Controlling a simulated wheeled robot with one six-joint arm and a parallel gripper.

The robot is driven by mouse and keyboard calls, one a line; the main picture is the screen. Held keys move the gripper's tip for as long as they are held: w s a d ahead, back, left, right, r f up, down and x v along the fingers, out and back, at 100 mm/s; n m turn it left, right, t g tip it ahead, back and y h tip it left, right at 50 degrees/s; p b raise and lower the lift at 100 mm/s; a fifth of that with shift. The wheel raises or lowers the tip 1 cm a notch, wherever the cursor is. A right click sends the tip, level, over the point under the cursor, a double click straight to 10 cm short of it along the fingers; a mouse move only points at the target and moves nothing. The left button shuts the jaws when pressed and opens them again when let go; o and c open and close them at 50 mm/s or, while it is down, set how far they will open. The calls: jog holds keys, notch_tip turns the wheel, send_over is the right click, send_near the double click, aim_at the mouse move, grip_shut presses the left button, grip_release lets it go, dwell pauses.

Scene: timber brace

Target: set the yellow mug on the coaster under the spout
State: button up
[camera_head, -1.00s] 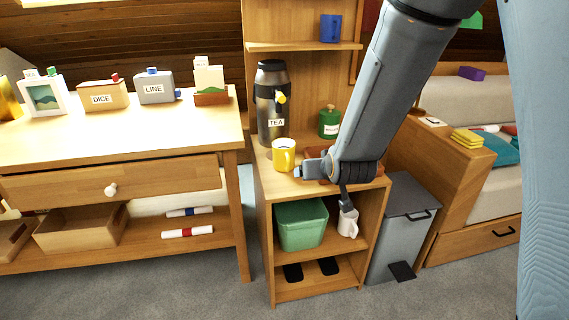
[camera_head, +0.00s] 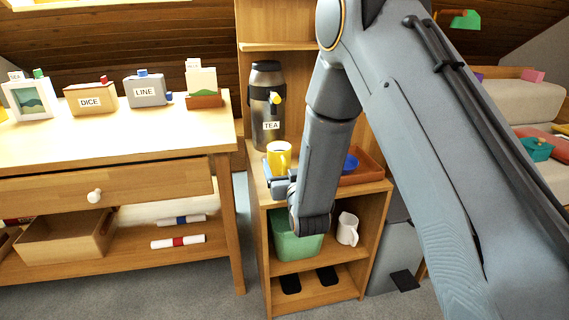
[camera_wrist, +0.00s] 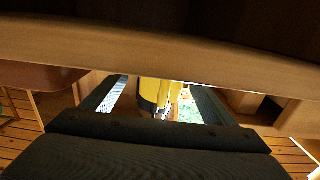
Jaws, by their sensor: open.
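The yellow mug (camera_head: 279,155) stands on the cabinet top, in front of the dark flask labelled TEA (camera_head: 266,112). The flask's yellow spout (camera_head: 276,98) is above and behind the mug. My gripper (camera_head: 281,186) is open at the front of the mug, at the cabinet's front edge. In the wrist view, the yellow mug (camera_wrist: 154,91) shows between the two open fingers; I cannot tell whether they touch it. I cannot make out the coaster; the mug and my arm cover part of the cabinet top.
A brown tray (camera_head: 372,166) with a blue object (camera_head: 350,163) lies right of my forearm. Below the top are a green bin (camera_head: 290,246) and a white mug (camera_head: 347,229). A table with a drawer (camera_head: 110,187) stands left, across a narrow gap.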

aim_at(280, 159)
jog(key=x, duration=0.3)
jog(key=shift+w+a+b, duration=0.25)
jog(key=shift+a+b, duration=0.15)
jog(key=shift+w+a, duration=0.1)
jog(key=shift+w, duration=0.5)
jog(key=c, duration=1.3)
jog(key=shift+r, duration=0.15)
